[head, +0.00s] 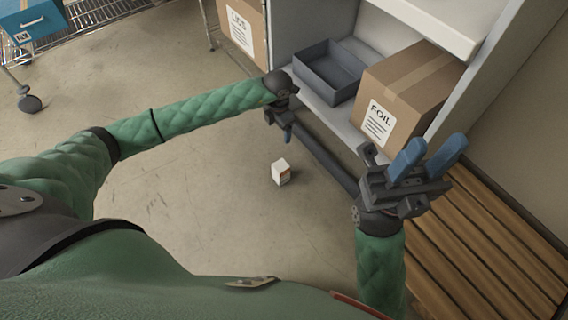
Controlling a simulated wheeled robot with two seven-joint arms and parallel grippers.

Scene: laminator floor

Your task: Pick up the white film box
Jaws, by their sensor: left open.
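The white film box (281,172) is a small white carton with an orange mark low on one side. It stands on the floor near the middle of the head view.
A shelf unit (345,125) holds a dark open bin (325,76) and a cardboard box marked FOIL (415,90). Another carton (240,32) stands at its left. A wooden slatted pallet (480,255) lies at the right. A wire rack with a blue case (30,20) is upper left. The floor around the film box is clear.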

